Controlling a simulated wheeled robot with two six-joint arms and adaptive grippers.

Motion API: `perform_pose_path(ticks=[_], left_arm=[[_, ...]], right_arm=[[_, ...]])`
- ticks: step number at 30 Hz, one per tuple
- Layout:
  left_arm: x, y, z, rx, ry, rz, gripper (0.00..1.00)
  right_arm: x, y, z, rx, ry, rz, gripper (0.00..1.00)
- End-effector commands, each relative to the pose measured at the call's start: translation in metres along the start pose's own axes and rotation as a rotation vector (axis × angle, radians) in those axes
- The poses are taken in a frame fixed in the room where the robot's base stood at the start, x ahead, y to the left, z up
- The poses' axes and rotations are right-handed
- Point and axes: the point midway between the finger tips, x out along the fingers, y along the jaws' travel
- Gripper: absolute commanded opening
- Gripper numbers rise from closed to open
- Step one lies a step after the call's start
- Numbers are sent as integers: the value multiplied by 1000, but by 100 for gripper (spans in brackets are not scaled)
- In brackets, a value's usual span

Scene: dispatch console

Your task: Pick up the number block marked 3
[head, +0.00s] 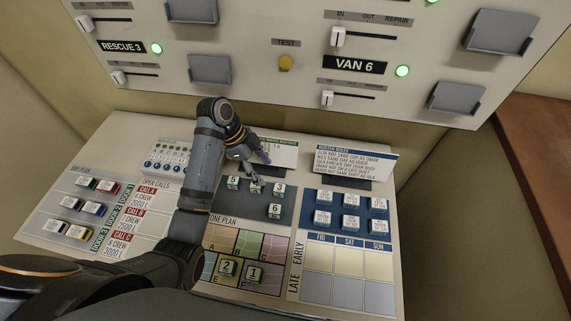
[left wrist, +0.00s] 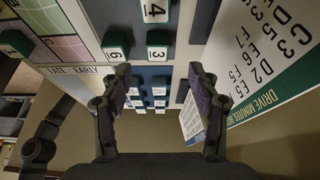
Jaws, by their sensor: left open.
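The number block marked 3 (head: 279,189) is a small green block with a white top face, on the grey pad of the console. In the left wrist view block 3 (left wrist: 158,46) lies ahead of the fingertips, roughly midway between them. My left gripper (head: 262,172) is open and empty, just above and left of block 3 in the head view. Block 4 (left wrist: 155,12) and block 6 (left wrist: 116,46) are beside block 3. In the head view block 4 is partly hidden by my left gripper. My right gripper is not in view.
Block 5 (head: 233,183) stands at the pad's left. Blocks 2 (head: 227,268) and 1 (head: 253,274) sit on the zone plan. A roster card (head: 352,162) stands behind several blue-based blocks on the right. The upright panel (head: 300,90) rises behind the desk.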

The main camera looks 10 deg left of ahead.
Motion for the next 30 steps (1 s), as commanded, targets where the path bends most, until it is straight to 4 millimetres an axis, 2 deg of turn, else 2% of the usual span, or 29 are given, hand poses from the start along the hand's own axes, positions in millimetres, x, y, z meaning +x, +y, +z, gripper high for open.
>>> perform_pose_path(ticks=[2, 5, 9, 12, 16, 20, 22, 26, 30], left_arm=[[0, 1, 0, 3, 0, 2, 61], [2, 1, -1, 3, 1, 3, 61], [24, 1, -2, 1, 2, 6, 61], [41, 1, -2, 1, 3, 4, 61], [51, 0, -1, 2, 0, 2, 61], [55, 0, -2, 2, 1, 3, 61], [62, -2, -4, 2, 2, 5, 61], [86, -6, -6, 1, 1, 5, 61], [102, -6, -4, 2, 0, 2, 61]], right_arm=[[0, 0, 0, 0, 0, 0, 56], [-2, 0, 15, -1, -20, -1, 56], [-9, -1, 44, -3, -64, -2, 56], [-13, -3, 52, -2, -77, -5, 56], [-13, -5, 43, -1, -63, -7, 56], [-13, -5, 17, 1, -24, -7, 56], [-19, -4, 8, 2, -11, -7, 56], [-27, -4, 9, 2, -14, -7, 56], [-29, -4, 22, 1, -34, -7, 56]])
